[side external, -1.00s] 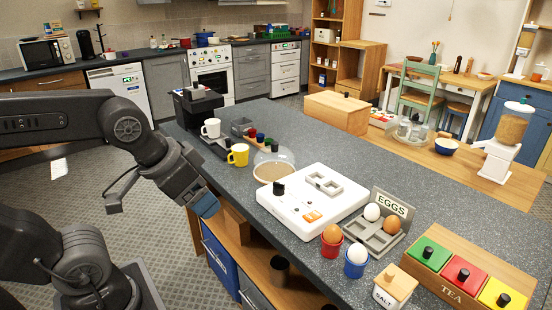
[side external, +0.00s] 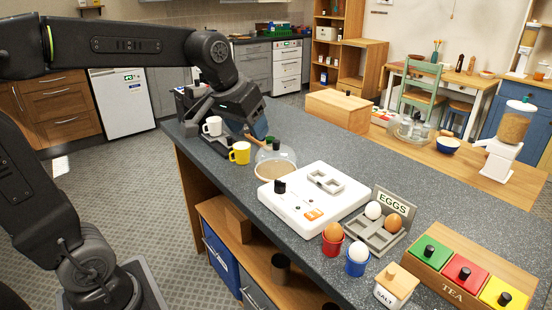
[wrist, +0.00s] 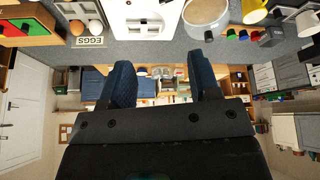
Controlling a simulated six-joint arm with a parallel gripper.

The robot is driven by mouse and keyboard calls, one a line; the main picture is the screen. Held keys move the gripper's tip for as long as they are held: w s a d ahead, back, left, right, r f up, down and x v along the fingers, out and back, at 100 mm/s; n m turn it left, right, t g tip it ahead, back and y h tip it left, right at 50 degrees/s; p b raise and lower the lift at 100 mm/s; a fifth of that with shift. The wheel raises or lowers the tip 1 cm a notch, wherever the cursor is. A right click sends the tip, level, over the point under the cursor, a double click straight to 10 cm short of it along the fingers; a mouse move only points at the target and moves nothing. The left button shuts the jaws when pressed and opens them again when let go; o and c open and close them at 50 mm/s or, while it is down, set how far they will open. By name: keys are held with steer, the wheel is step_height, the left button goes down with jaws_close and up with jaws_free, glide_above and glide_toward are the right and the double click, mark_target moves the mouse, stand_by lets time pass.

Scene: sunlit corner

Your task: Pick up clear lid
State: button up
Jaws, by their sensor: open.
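The clear lid (side external: 284,158) is a see-through dome with a dark knob, over a round tan base on the grey worktop. In the wrist view, the lid (wrist: 206,14) shows at the top edge, partly cut off. My gripper (side external: 260,130) is above the worktop, behind and slightly left of the lid in the side view, apart from it. In the wrist view, my gripper (wrist: 163,78) has its two blue fingers spread with nothing between them.
A yellow mug (side external: 240,153) and a white mug (side external: 212,127) stand left of the lid. A white hob-like panel (side external: 310,207) lies just right of it. Egg cups, an egg holder (side external: 381,232) and a tea box are further right.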

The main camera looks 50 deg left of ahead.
steer(key=w+a+n, duration=0.2)
steer(key=w+a, duration=0.4)
steer(key=w, duration=0.2)
steer(key=n+g+y, duration=0.1)
steer(key=n, duration=0.1)
glide_toward(276, 142)
steer(key=x, duration=0.4)
steer(key=shift+w+a+r, duration=0.15)
steer(key=shift+w, duration=0.05)
steer(key=shift+s+x, duration=0.2)
steer(key=shift+x, duration=2.55)
jaws_close()
